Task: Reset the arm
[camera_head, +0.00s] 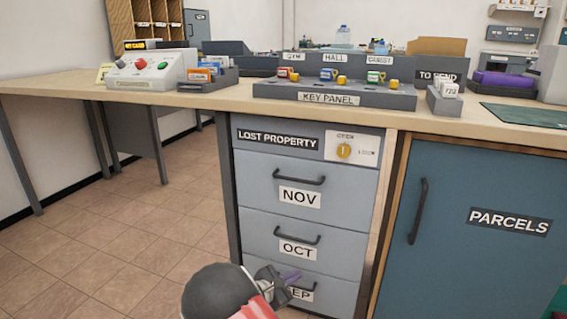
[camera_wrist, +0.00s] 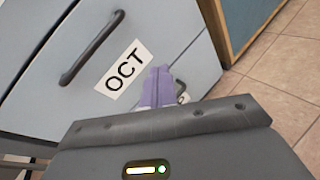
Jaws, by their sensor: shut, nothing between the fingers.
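My gripper (camera_head: 291,277) is low in front of the lost property drawers in the head view. Its purple fingers (camera_wrist: 160,87) show closed together in the wrist view, with nothing held between them. The fingertips are near the bottom drawer (camera_head: 335,291), whose label is partly hidden by my gripper and ends in "EP". Above it are the OCT drawer (camera_head: 346,247) and the NOV drawer (camera_head: 351,197), which look shut. The OCT label (camera_wrist: 125,71) and its dark handle (camera_wrist: 90,48) are also in the wrist view. I cannot tell whether the fingers touch the drawer front.
A wooden counter (camera_head: 215,99) runs above the drawers, bearing a key panel (camera_head: 331,97) and a button box (camera_head: 141,71). The blue PARCELS door (camera_head: 460,220) with a vertical handle stands to the right. The tiled floor (camera_head: 110,240) at left is clear.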

